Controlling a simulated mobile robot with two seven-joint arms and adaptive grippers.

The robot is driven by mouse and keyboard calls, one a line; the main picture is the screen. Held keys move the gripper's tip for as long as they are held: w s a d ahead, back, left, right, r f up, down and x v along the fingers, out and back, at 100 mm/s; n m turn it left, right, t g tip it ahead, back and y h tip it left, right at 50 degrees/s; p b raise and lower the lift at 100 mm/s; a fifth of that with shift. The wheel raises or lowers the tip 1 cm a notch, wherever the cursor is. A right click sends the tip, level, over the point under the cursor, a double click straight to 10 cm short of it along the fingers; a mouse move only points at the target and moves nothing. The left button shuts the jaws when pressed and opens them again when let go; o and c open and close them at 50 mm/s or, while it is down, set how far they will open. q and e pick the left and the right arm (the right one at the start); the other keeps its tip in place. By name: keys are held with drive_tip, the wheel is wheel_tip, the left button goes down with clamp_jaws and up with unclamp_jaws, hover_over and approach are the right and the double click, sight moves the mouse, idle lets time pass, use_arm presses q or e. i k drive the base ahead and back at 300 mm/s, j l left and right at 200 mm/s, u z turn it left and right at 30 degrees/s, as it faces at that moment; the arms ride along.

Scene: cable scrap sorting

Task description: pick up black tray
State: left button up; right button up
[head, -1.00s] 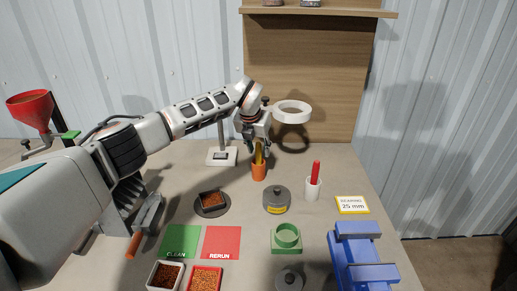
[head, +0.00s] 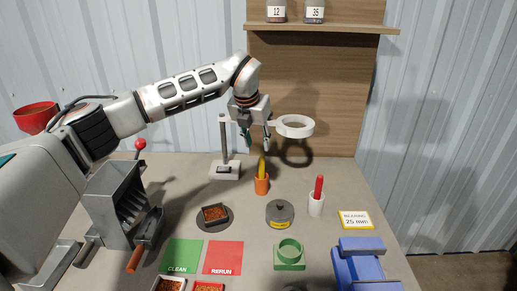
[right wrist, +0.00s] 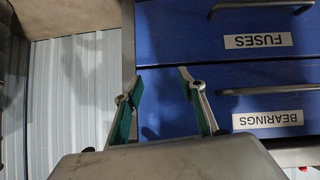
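The small black tray (head: 217,222) holds reddish-brown granules. It sits on a dark round plate (head: 201,222) left of the middle of the bench in the head view. My left gripper (head: 256,140) is open and empty, its fingertips pointing down above an orange cup (head: 262,186) with a yellow-handled tool (head: 262,166). It is behind and to the right of the black tray, well above the bench. My right gripper (right wrist: 160,85) is open and empty in front of blue drawers (right wrist: 225,88) in the right wrist view.
A white ring on a stand (head: 296,126) is right of the left gripper. A grey round weight (head: 280,214), white cup with red tool (head: 317,204), green holder (head: 289,258) and blue vise (head: 361,262) occupy the right. Green (head: 181,257) and red (head: 223,258) mats lie in front.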

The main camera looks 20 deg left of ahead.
sight(214, 214)
drive_tip(key=k, duration=1)
